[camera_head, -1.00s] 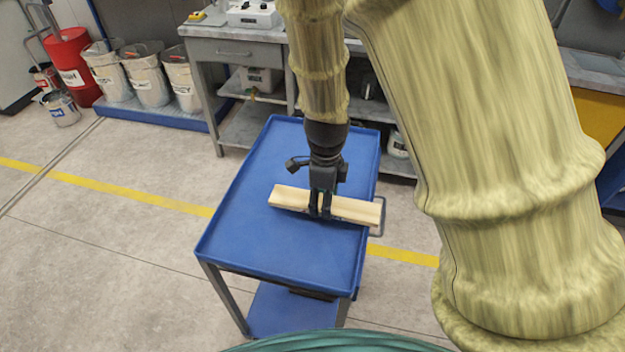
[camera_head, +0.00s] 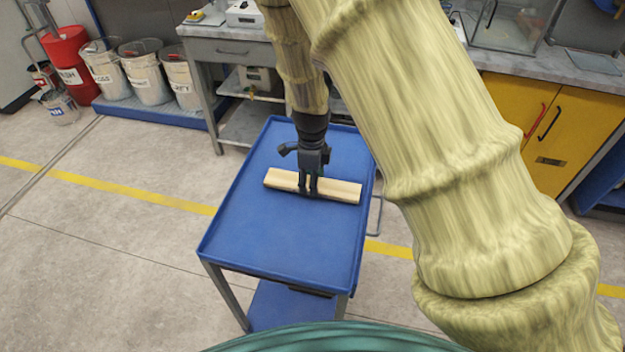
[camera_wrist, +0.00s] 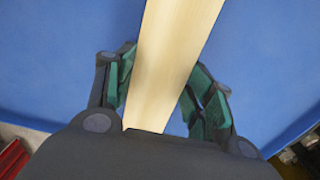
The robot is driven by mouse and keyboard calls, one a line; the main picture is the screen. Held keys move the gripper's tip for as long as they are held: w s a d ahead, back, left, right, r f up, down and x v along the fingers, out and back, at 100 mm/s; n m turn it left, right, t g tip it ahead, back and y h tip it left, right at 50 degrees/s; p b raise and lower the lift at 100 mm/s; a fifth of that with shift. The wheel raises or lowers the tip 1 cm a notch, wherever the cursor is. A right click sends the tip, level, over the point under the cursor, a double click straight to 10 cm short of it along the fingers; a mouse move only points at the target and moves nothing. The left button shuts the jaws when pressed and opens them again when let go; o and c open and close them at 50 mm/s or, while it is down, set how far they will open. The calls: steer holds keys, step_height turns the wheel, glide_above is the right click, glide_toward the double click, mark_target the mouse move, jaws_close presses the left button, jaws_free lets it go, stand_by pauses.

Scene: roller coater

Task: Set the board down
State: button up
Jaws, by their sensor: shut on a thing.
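The board (camera_head: 340,189) is a pale wooden plank lying crosswise over the blue cart top (camera_head: 270,240), close to its surface. Whether it touches the cart top is hard to tell. My gripper (camera_head: 308,192) points down and is shut on the board near its middle. In the wrist view the board (camera_wrist: 175,55) runs between the green-padded fingers of my gripper (camera_wrist: 165,100), with the blue cart top (camera_wrist: 60,60) behind it. Both board ends are within the cart's rim in the head view.
The front half of the cart top is bare. A grey workbench (camera_head: 225,48) stands behind the cart. White buckets (camera_head: 146,75) and a red bin (camera_head: 70,60) stand at the back left. A yellow cabinet (camera_head: 580,130) is at the right.

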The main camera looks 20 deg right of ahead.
steer(key=shift+f, duration=0.45)
steer(key=o, duration=1.1)
steer(key=shift+f, duration=0.15)
step_height(320, 180, up, 12)
steer(key=p, duration=1)
steer(key=shift+r+p, duration=0.2)
steer(key=shift+p, duration=0.2)
